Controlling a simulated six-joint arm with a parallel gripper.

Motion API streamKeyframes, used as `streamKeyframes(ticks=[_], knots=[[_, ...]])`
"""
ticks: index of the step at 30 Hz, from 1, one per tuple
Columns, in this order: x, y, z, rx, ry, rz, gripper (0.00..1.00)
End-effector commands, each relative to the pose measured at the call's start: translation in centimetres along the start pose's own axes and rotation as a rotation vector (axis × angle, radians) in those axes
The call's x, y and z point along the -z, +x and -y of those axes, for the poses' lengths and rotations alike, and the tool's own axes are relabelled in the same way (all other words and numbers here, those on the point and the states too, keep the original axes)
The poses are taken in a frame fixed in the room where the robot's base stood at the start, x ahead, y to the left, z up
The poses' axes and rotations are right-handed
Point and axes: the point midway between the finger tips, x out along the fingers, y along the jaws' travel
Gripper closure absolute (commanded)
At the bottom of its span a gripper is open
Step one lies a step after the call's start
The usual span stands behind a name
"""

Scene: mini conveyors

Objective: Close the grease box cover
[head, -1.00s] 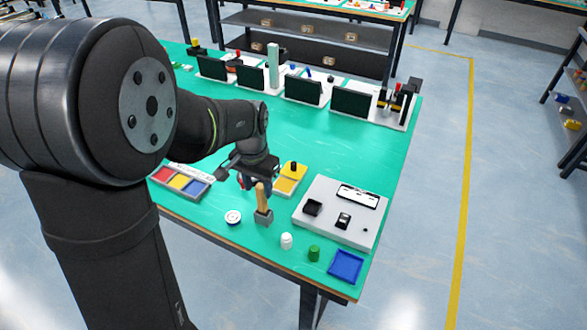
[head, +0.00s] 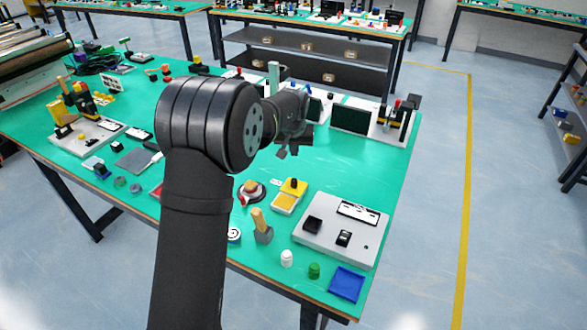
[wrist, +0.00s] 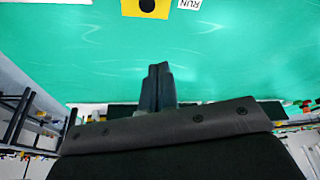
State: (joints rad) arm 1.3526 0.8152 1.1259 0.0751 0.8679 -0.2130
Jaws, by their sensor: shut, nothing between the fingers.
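The grease box (head: 284,203) looks like a small light-rimmed box with a yellow-orange inside, standing on the green table. Its yellow cover (head: 294,186) with a black knob sits at the box's far side, leaving the near part uncovered. The cover's exact tilt is too small to tell. In the wrist view the yellow cover (wrist: 136,9) shows partly, cut off at the top edge. My gripper (head: 282,153) is above the table beyond the box, apart from it. In the wrist view my gripper's fingers (wrist: 158,68) are together and empty.
A round dark-red piece (head: 251,192) and a wooden-handled tool (head: 262,227) stand left of and nearer than the box. A grey panel (head: 318,245) lies to the right. Black screens (head: 350,119) line the far edge. Green table between box and screens is clear.

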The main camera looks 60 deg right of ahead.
Motion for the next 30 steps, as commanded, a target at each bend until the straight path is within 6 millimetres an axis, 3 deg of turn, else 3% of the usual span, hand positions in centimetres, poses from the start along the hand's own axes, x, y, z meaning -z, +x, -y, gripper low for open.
streamKeyframes(ticks=[5, 16, 24, 30], knots=[[-0.1, 2.3, 0.0, 0.001, -0.001, 0.004, 1.00], [-0.2, 10.0, 0.1, 0.001, 0.000, 0.005, 1.00], [-3.0, 8.7, 0.0, 0.000, 0.000, 0.002, 1.00], [-3.8, 8.4, 0.0, -0.001, 0.000, 0.002, 1.00]])
